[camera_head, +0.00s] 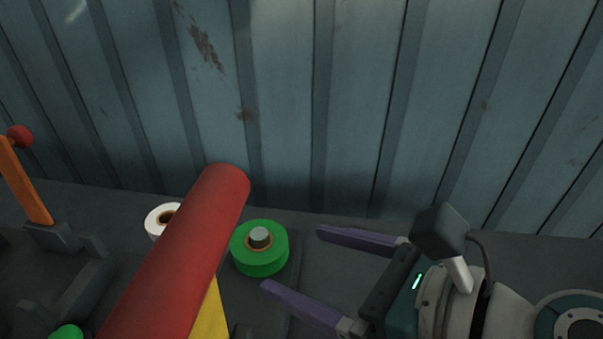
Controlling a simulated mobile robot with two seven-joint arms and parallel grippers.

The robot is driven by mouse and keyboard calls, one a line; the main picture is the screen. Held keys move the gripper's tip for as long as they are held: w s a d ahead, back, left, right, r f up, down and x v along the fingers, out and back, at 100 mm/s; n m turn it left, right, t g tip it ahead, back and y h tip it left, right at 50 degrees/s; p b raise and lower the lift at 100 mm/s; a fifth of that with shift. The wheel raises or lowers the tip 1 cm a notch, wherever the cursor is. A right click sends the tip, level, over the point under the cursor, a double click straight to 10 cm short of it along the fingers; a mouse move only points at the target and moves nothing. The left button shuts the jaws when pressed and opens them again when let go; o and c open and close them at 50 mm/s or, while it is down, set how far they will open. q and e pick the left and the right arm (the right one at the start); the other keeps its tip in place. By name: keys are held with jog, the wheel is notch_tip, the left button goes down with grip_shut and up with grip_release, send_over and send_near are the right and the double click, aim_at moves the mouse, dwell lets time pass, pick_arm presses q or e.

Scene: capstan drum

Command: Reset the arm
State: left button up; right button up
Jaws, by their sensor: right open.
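My right gripper (292,259) comes in from the right. Its two purple fingers are spread wide apart, with nothing between them. The fingertips are just right of a green roll (261,262) with a grey peg in its middle. My left gripper does not show. A large red cylinder (190,245) runs diagonally from the bottom edge up to the middle left. An orange lever (24,185) with a red knob (20,137) stands tilted at the far left, on a dark base (54,237).
A white roll (157,220) stands behind the red cylinder, which partly hides it. A yellow piece (210,318) shows beside the cylinder. Another green part (66,332) is cut off at the bottom left. A corrugated metal wall (350,90) closes off the back.

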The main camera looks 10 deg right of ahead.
jog(key=s+d+r+n+g+h+p, duration=0.1)
jog(key=s+r+n+g+p, duration=0.1)
jog(key=s+n, duration=0.45)
jog(key=s+d+r+n+g+h+p, duration=0.1)
jog(key=s+n+g+p, duration=0.15)
jog(key=n, duration=0.65)
jog(key=s+d+r+n+g+h+p, duration=0.1)
jog(key=s+d+r+n+h, duration=0.15)
jog(key=d+n, duration=0.3)
jog(key=s+d+r+n+g+h+p, duration=0.1)
jog(key=s+d+n+h, duration=0.3)
jog(key=n, duration=0.3)
notch_tip(320, 180, up, 38)
jog(key=d+n+p, duration=0.1)
jog(key=p, duration=3.6)
jog(key=shift+s+d+r+n+p, duration=0.15)
jog(key=shift+s+r+n+p, duration=0.05)
jog(key=shift+s+n+p, duration=0.1)
